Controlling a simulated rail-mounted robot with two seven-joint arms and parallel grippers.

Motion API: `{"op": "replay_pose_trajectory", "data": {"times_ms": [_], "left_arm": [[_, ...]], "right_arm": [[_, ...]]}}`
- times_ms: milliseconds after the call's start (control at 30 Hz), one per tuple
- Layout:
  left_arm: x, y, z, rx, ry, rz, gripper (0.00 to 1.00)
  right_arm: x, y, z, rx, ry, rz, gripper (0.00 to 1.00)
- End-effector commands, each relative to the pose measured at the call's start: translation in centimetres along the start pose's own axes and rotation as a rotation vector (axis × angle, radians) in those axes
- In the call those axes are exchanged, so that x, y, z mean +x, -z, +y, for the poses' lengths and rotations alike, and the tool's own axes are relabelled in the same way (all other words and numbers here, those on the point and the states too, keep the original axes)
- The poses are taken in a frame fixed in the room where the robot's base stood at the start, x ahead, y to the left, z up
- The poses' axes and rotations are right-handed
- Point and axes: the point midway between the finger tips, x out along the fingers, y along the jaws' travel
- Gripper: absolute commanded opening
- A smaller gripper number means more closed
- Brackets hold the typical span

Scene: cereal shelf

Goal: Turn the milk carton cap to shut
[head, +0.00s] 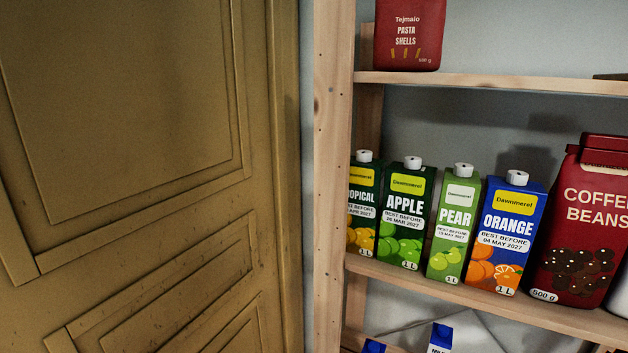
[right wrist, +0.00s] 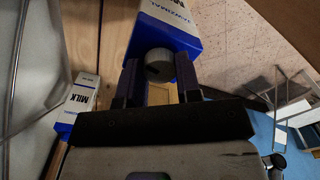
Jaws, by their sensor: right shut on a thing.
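In the right wrist view, a blue and white carton (right wrist: 172,22) shows at the top, with its printed label partly cut off by the frame. Its round grey cap (right wrist: 159,65) faces my right gripper (right wrist: 159,80). The two dark fingers stand on either side of the cap, and the gripper is shut on it. I cannot tell from this view how far the cap is turned. The head view shows neither gripper.
In the head view, several juice cartons, including a pear one (head: 455,230), and a coffee bag (head: 583,235) stand on the middle shelf (head: 490,307). Blue-topped cartons, one marked as milk (head: 440,340), show below. A wooden upright (head: 330,180) and brown door (head: 130,100) are left.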

Motion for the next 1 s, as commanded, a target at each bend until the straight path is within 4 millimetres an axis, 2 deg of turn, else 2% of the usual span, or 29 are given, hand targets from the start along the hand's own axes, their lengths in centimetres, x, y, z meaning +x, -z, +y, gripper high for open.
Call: {"op": "replay_pose_trajectory", "data": {"times_ms": [667,1000], "left_arm": [[0.5,-0.1,0.4,-0.013,-0.011,0.001,0.0],[1.5,-0.4,0.3,-0.007,-0.005,0.0,0.0]], "right_arm": [[0.1,0.0,0.0,0.051,0.001,0.001,0.14],[0.2,0.1,0.0,0.134,0.0,0.001,0.14]]}}
